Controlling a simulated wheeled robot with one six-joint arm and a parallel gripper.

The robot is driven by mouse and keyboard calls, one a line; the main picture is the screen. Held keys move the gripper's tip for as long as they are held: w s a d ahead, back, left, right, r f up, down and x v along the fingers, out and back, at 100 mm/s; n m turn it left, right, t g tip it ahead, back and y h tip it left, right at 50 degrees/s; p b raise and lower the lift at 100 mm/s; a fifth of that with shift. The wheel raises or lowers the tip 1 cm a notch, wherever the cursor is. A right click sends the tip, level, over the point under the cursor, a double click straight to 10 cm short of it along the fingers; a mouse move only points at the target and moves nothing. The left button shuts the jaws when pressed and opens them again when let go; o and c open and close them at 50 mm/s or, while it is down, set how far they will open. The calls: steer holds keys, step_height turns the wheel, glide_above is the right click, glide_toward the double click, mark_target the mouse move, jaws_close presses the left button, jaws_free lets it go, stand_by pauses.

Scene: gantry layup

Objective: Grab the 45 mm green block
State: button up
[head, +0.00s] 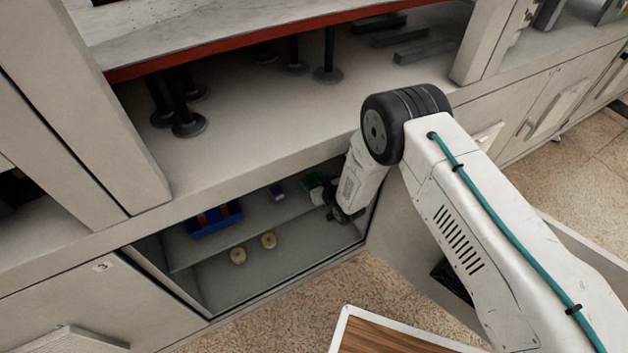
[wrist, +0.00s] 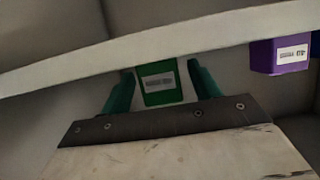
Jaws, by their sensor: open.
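The green block (wrist: 160,84) shows in the wrist view, upright with a pale label on its face, just under a pale shelf edge in the picture. My gripper (wrist: 162,92) is open, with one teal finger on each side of the block. I cannot tell whether the fingers touch it. In the head view my gripper (head: 333,199) reaches into the right side of the open cabinet, and the arm hides much of that area. The block is too small and too covered to make out clearly there.
A purple block (wrist: 280,55) with a label stands right of the green one; it also shows in the head view (head: 277,192). A blue bin (head: 215,227) is further left on the shelf. Two yellow round pieces (head: 253,249) lie below. The cabinet frame (head: 290,285) surrounds the arm closely.

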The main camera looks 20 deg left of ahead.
steer(key=shift+a, duration=0.1)
steer(key=c, duration=1.1)
steer(key=shift+r, duration=0.1)
